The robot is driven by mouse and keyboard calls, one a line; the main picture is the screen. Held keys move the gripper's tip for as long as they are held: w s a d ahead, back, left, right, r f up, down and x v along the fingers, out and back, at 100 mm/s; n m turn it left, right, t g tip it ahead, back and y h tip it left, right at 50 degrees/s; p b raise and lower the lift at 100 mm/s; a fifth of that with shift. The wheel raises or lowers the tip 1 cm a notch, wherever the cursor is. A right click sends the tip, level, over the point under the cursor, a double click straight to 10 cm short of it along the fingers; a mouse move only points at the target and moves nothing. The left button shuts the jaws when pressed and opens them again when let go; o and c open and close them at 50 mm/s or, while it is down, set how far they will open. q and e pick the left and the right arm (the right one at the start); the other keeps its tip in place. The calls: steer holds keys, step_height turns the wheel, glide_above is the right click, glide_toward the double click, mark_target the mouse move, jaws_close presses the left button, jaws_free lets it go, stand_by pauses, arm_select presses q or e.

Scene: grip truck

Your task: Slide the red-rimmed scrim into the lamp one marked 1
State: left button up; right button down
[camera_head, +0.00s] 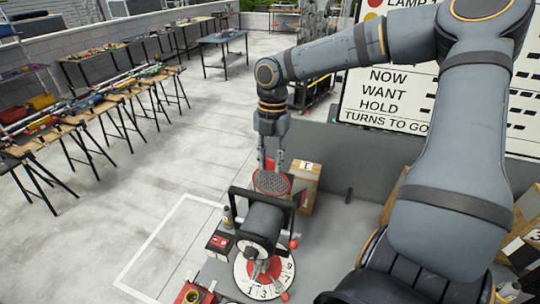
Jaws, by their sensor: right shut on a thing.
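The red-rimmed scrim (270,182), a round disc with a grey mesh face, is at the centre of the head view. My right gripper (270,164) points down and is shut on the scrim's upper edge. The scrim is just behind and above the dark cylindrical lamp (262,223), overlapping its black frame in the picture. I cannot tell whether the scrim touches the frame or sits in it. The lamp stands over a white numbered dial (246,284) with a red centre. No number 1 marking on the lamp itself is readable. My left gripper is not seen.
A cardboard box (304,188) stands close behind the lamp on the right. A small black and red box (219,243) is left of the lamp. A large lettered board (385,97) rises behind. Trestle tables (75,122) stand far left; the floor between is clear.

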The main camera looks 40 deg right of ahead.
mark_target(270, 184)
steer(key=shift+f, duration=0.15)
stand_by(0.3)
steer(key=shift+f, duration=0.7)
steer(key=shift+f, duration=1.75)
steer(key=shift+f+b, duration=1)
steer(key=shift+f, duration=0.65)
